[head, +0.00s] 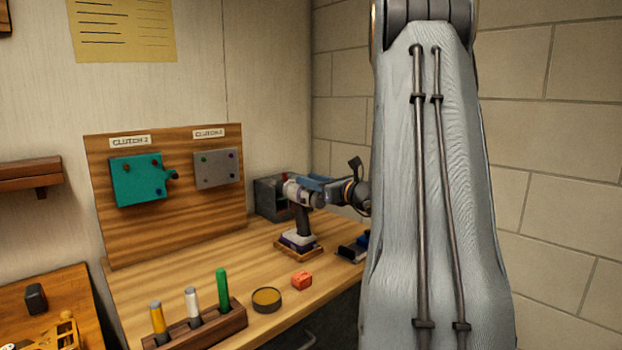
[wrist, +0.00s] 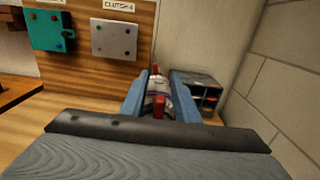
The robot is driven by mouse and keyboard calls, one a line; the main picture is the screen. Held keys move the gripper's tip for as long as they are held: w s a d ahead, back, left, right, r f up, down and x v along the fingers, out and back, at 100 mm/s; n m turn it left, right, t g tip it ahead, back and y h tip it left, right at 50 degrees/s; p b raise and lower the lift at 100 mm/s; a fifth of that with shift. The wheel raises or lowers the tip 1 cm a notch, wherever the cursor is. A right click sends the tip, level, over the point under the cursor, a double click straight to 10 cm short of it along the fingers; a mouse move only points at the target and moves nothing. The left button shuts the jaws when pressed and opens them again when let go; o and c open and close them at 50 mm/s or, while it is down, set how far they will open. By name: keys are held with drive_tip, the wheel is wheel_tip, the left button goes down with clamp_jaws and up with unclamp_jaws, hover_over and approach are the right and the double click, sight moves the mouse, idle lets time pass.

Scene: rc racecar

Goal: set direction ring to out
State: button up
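A purple-and-white cordless drill (head: 303,218) stands upright on a small wooden base on the workbench. In the wrist view the drill (wrist: 158,86) shows end-on, with a red part (wrist: 159,107) nearest the camera. My gripper (head: 312,184) reaches in from the right at the height of the drill's top. In the wrist view my gripper's blue fingers (wrist: 159,84) are apart, one on each side of the drill's body. I cannot tell whether they touch it. The direction ring and its marks cannot be made out.
A wooden board (head: 170,225) behind holds a teal plate (head: 135,185) and a grey plate (head: 215,172). A dark organizer box (head: 270,198) stands behind the drill. A marker rack (head: 205,330), a round tin (head: 267,300) and a red block (head: 301,281) are in front.

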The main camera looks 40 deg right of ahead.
drive_tip(key=shift+w, duration=0.15)
drive_tip(key=shift+c, duration=0.4)
clamp_jaws()
drive_tip(key=shift+b, duration=0.35)
drive_tip(key=n+b, duration=0.1)
drive_tip(key=b, duration=0.2)
drive_tip(key=a+n+b, duration=0.1)
drive_tip(key=n+b, duration=0.1)
drive_tip(key=b, duration=0.1)
drive_tip(key=shift+a+f, duration=0.2)
drive_tip(key=shift+f, duration=0.15)
drive_tip(key=n+b, duration=0.1)
drive_tip(key=b, duration=0.1)
drive_tip(key=a+n+b, duration=0.1)
drive_tip(key=b, duration=0.2)
drive_tip(key=shift+n, duration=0.3)
